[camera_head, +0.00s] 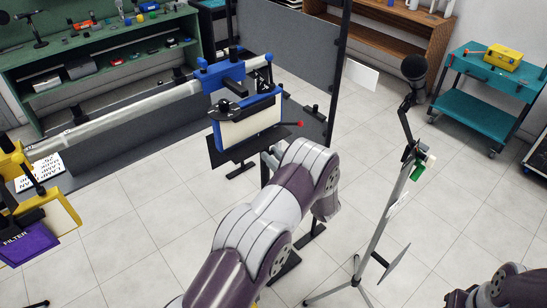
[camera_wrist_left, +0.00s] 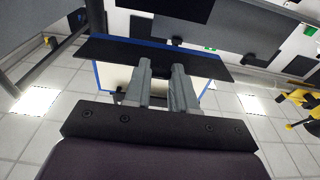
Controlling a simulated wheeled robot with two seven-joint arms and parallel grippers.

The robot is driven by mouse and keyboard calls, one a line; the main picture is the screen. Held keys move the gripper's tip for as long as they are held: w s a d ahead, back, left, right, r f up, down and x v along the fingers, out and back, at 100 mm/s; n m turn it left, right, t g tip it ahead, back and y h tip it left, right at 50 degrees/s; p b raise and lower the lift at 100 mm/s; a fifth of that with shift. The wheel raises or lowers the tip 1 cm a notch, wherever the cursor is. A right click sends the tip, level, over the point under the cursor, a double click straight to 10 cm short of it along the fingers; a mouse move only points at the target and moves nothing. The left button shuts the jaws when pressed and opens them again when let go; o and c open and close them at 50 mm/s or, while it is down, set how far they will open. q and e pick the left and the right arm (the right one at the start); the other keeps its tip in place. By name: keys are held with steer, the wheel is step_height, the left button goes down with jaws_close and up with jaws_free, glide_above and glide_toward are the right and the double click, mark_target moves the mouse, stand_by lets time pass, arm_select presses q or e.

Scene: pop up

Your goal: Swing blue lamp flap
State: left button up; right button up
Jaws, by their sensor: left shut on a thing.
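The blue lamp (camera_head: 248,120) has a blue frame around a cream panel and hangs from a grey bar by a blue clamp (camera_head: 220,75). Its black lower flap (camera_head: 228,152) slants out below the panel. In the left wrist view the flap (camera_wrist_left: 112,53) is a wide dark plate across the front of the blue-edged lamp (camera_wrist_left: 117,78). My left gripper (camera_head: 268,158) is at the flap's near edge, below the lamp. In the wrist view its fingers (camera_wrist_left: 160,68) are shut on the flap; the exact contact is partly hidden. My right gripper is out of view.
A yellow lamp (camera_head: 60,212) with a purple filter (camera_head: 30,243) hangs at the left end of the bar. A microphone stand (camera_head: 385,215) stands to the right, and a grey partition (camera_head: 290,55) behind.

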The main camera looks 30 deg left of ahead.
arm_select(q)
step_height(320, 180, down, 2)
steer(key=shift+a+f+b, duration=0.1)
steer(key=shift+a+b, duration=0.05)
steer(key=shift+b, duration=0.65)
